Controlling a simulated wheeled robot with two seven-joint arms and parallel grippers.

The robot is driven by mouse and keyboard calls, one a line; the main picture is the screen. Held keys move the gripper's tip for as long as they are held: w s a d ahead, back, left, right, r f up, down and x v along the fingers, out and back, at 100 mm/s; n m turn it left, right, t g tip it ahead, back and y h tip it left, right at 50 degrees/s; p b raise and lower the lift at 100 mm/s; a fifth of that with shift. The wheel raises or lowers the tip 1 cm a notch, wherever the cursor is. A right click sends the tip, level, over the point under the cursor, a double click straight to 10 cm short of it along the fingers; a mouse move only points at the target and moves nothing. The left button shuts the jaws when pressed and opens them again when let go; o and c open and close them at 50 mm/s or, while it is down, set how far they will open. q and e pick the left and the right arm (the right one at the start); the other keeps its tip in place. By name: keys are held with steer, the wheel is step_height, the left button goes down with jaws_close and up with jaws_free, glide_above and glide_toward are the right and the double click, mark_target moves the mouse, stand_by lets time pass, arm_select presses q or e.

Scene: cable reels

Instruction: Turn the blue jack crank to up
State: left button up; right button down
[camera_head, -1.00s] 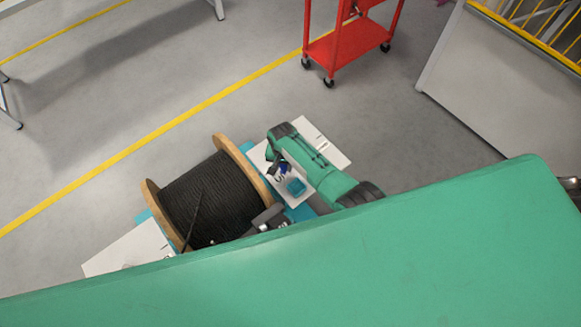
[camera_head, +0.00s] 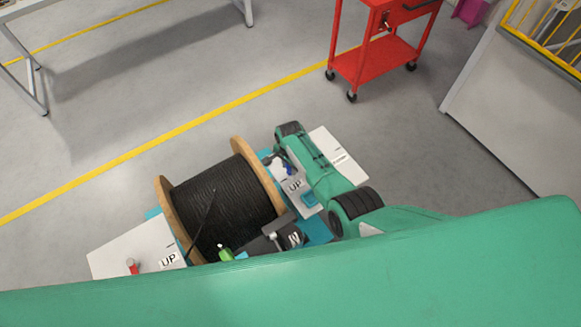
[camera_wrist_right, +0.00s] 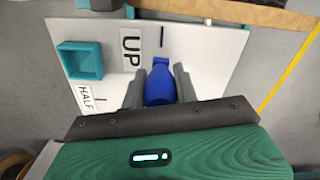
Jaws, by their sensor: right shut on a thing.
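The blue jack crank (camera_wrist_right: 160,84) stands between the two fingers of my right gripper (camera_wrist_right: 159,88) in the right wrist view. The gripper is shut on it. The crank lies on a white panel (camera_wrist_right: 208,45), just below the short tick mark beside the UP label (camera_wrist_right: 131,46). The HALF label (camera_wrist_right: 88,98) is to the left. In the head view my right arm covers much of this panel, and only a little of the blue crank (camera_head: 287,170) shows by the gripper.
A black cable reel (camera_head: 225,205) with wooden flanges stands left of my right arm. A second white panel (camera_head: 130,245) with a red crank (camera_head: 132,267) is on its far side. A teal square cup (camera_wrist_right: 80,60) sits on the panel beside UP. A red cart (camera_head: 375,65) stands behind.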

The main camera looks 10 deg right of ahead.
steer(key=shift+w+r, duration=0.2)
steer(key=shift+w, duration=0.05)
steer(key=c, duration=1.3)
jaws_free()
steer(key=shift+o, duration=1.2)
steer(key=shift+f, duration=0.15)
steer(key=shift+s, duration=0.1)
step_height(320, 180, up, 14)
steer(key=shift+f, duration=0.1)
